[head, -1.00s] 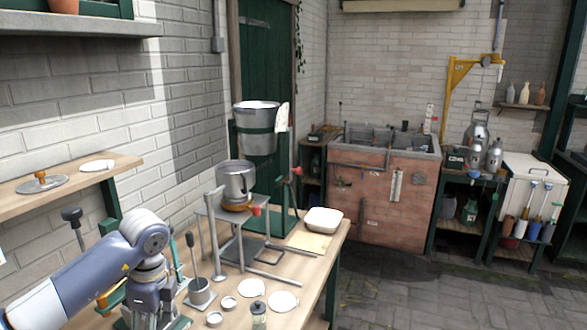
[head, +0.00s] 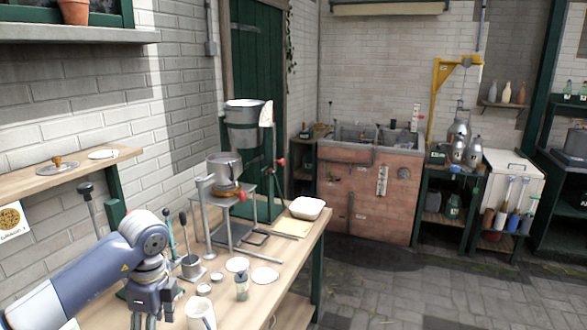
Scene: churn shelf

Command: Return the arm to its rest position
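My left arm (head: 85,275) comes in from the lower left over the workbench. Its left gripper (head: 148,322) points down at the bottom edge of the head view. The fingertips are cut off by the frame, so I cannot tell whether it is open or shut, and nothing held shows. A white cup-like vessel (head: 201,314) stands just right of it, apart from it in the picture. My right arm and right gripper are not in view.
The wooden bench (head: 285,258) carries a metal pot (head: 223,166) on a stand, a white dish (head: 307,207), pale discs (head: 265,274) and a small jar (head: 241,288). A wall shelf (head: 105,166) is at left. Paved floor (head: 385,285) lies clear at right.

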